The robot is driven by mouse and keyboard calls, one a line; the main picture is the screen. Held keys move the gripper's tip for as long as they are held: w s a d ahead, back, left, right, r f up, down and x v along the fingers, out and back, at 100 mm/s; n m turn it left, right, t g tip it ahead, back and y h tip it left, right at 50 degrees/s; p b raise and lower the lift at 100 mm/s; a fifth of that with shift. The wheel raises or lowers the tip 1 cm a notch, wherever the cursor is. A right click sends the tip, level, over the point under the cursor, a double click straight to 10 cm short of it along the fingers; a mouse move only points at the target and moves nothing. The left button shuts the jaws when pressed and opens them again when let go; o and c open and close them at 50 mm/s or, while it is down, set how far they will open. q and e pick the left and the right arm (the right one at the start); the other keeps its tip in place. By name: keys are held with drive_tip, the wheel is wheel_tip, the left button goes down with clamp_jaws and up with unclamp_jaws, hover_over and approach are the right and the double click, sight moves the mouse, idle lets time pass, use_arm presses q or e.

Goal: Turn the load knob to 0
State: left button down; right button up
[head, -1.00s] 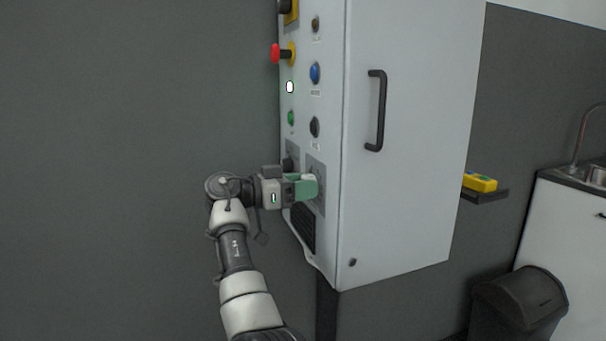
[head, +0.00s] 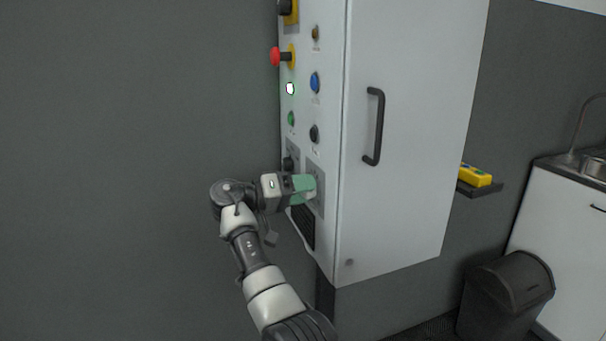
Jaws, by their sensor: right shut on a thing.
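My right gripper (head: 308,189) is at the lower front of the grey control cabinet (head: 337,120). Its green fingers are shut on a knob at the lower right grey dial plate (head: 316,202). I take this as the load knob; the fingers hide it, and its pointer and scale cannot be read. A second dark knob (head: 289,163) sits on another plate just up and left of the gripper, apart from it. My left gripper is not in view.
Above are a red emergency button (head: 277,57), a blue button (head: 315,82), a black switch (head: 314,133) and a lit white lamp (head: 290,88). The cabinet door has a black handle (head: 374,126). A bin (head: 507,293) stands at right. Space left of the cabinet is clear.

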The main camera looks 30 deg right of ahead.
drive_tip(key=n+p, duration=0.2)
drive_tip(key=r+n+p, duration=0.1)
drive_tip(key=n+p, duration=0.2)
drive_tip(key=shift+f+n+p, duration=0.15)
drive_tip(key=shift+n+p, duration=0.9)
drive_tip(key=shift+n, duration=0.05)
drive_tip(key=shift+f+n+p, duration=0.1)
drive_tip(key=shift+n+p, duration=0.95)
drive_tip(key=shift+n, duration=0.05)
drive_tip(key=o, duration=0.9)
drive_tip(key=shift+f, duration=0.15)
drive_tip(key=b+v, duration=0.3)
drive_tip(key=v, duration=0.7)
drive_tip(key=shift+a+b, duration=0.35)
drive_tip(key=shift+b, duration=0.05)
